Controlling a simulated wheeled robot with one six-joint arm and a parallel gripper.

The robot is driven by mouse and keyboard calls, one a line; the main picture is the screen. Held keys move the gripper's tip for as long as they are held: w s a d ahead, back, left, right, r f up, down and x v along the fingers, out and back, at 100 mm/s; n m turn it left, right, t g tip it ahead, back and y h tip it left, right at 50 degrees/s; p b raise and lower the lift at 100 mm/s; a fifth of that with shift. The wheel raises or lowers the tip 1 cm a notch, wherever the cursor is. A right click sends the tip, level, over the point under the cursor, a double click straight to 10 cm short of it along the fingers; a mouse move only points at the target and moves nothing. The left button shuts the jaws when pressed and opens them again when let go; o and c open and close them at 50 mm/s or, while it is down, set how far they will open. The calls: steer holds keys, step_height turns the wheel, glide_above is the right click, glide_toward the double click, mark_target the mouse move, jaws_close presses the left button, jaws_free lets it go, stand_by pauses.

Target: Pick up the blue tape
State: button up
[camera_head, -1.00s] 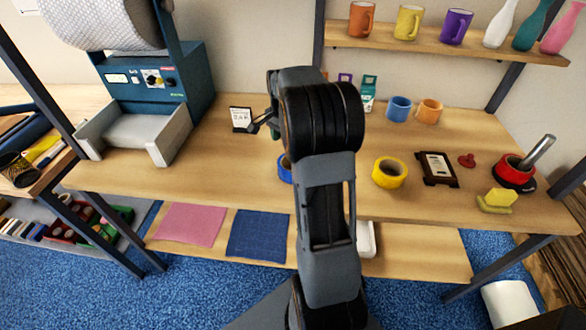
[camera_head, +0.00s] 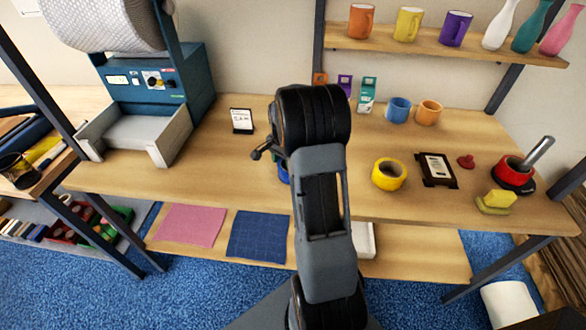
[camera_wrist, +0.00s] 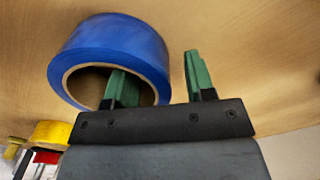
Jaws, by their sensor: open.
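The blue tape (camera_wrist: 112,36) is a roll on the wooden table. In the wrist view it fills the upper left, with its hole facing the camera. In the head view only a sliver of the tape (camera_head: 283,172) shows left of my arm. My gripper (camera_wrist: 155,62) is open with green fingers. Its left finger overlaps the hole and its right finger is outside the roll, so the ring's wall appears between them. I cannot tell how deep the left finger is or whether it touches.
A yellow tape (camera_head: 389,174) lies to the right, with a dark framed stand (camera_head: 437,169) beyond it. A small sign (camera_head: 241,120) stands behind on the left. Blue (camera_head: 398,110) and orange (camera_head: 429,112) cups and small boxes stand at the back.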

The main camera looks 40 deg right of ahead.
steer(key=shift+c, duration=0.3)
jaws_close()
steer(key=shift+r, duration=0.15)
